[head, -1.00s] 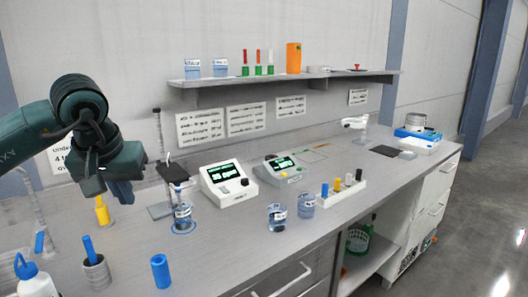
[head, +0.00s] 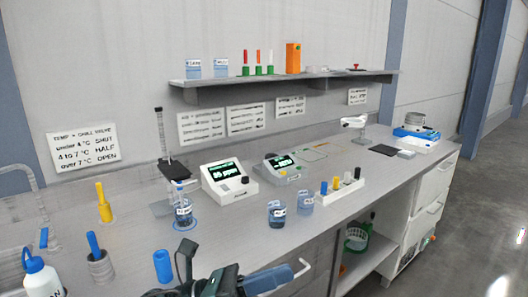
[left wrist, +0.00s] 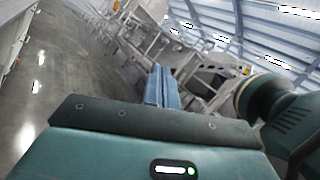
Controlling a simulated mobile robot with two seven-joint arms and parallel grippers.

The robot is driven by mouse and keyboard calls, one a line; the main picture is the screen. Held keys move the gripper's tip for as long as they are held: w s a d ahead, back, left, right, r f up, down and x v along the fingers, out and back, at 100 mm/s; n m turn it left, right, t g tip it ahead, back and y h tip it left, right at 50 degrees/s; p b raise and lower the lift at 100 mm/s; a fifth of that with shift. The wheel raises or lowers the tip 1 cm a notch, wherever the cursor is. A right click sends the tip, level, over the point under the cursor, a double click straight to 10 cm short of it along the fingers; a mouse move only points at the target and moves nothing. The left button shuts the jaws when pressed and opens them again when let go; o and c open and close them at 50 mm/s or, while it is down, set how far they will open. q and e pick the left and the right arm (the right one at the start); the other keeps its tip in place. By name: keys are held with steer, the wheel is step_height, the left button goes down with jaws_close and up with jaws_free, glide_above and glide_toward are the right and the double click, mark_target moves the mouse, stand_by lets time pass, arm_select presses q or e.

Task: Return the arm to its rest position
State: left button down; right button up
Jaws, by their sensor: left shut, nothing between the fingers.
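My left gripper (head: 284,275) is low at the bottom of the head view, in front of the bench's front edge. Its dark green arm comes in from the bottom, and its blue fingers point right. In the left wrist view the two blue fingers (left wrist: 163,88) lie together, shut, with nothing between them. They point out over open floor, away from the bench. My right gripper is not in view.
The bench top (head: 130,235) is near the arm. A blue cylinder (head: 162,266) and a white bottle (head: 41,278) stand at its front left. Beakers, one labelled (head: 277,214), stand farther in. A drawer handle (head: 302,268) is close to the fingers. The grey floor (head: 455,245) at right is clear.

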arm_select(q)
steer(key=w+a+f+n+t+y, duration=0.1)
steer(key=a+f+n+t+y, duration=0.5)
steer(key=n, duration=0.9)
steer(key=w+a+f+n+t+y, duration=0.1)
steer(key=a+f+n+t+y, duration=0.2)
steer(key=f+n+t+y, duration=0.8)
steer(key=s+a+f+n+g, duration=0.3)
steer(key=s+f+n, duration=0.3)
steer(key=n, duration=0.3)
steer(key=s+a+f+n+g+y, duration=0.1)
steer(key=s+a+f+n+g, duration=0.3)
steer(key=f+n, duration=0.5)
steer(key=s+g, duration=0.2)
steer(key=s, duration=0.1)
steer(key=shift+f+g, duration=0.3)
